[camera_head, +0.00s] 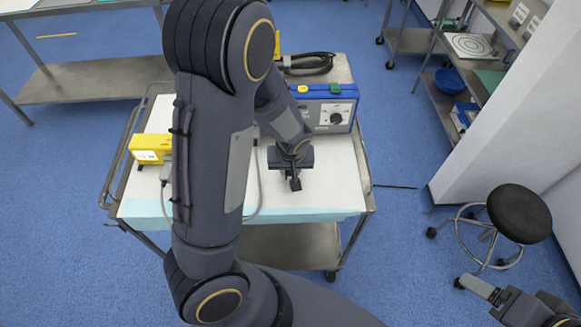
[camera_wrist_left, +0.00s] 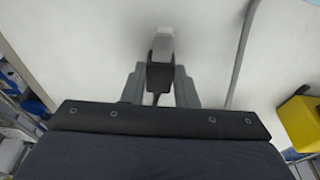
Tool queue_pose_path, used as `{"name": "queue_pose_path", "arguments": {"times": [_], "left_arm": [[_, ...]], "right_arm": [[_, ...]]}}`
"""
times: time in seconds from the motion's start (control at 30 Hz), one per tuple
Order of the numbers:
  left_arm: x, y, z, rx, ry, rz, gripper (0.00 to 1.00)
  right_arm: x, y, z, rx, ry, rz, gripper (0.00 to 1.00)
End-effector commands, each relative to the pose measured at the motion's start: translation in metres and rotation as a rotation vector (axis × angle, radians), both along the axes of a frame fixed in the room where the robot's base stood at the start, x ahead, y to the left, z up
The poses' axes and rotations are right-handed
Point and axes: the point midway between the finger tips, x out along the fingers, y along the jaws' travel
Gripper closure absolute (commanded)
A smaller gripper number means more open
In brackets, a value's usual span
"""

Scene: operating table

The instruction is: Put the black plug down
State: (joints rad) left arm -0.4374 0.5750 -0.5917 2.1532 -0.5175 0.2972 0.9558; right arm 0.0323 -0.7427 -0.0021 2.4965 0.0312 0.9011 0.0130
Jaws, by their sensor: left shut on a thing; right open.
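My left gripper (camera_head: 291,170) hangs over the white-covered trolley top (camera_head: 325,185), in front of the blue device. In the left wrist view, my left gripper (camera_wrist_left: 160,85) is shut on the black plug (camera_wrist_left: 160,76), which has a pale grey end pointing away from the wrist. In the head view, a small dark part, seemingly the black plug (camera_head: 295,184), shows below the fingers. I cannot tell whether it touches the cover. My right gripper (camera_head: 475,285) is open and empty at the lower right, over the floor, away from the trolley.
A blue device (camera_head: 325,108) with a dial stands at the back of the trolley. A yellow box (camera_head: 150,148) sits at the left, with a grey cable (camera_head: 259,185) nearby. The cover right of my left gripper is clear. A black stool (camera_head: 519,213) stands at the right.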

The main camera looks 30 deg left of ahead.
Motion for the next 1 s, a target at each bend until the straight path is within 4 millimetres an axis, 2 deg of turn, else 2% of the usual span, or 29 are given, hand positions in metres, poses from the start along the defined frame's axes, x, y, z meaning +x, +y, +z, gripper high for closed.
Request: {"name": "queue_pose_path", "arguments": {"times": [0.73,0.77,0.9,1.0], "left_arm": [[0.000,0.000,-0.011,0.000,-0.001,-0.002,1.00],[0.000,0.000,-0.011,0.000,-0.001,-0.002,0.70],[0.000,0.000,-0.011,0.000,-0.001,-0.002,0.52],[0.000,0.000,-0.011,0.000,-0.001,-0.001,0.52]], "right_arm": [[0.000,0.000,-0.013,0.000,0.000,0.000,0.24],[0.000,0.000,-0.013,0.000,0.000,0.000,0.24],[0.000,0.000,-0.013,0.000,0.000,0.000,0.24],[0.000,0.000,-0.013,0.000,0.000,0.000,0.24]]}}
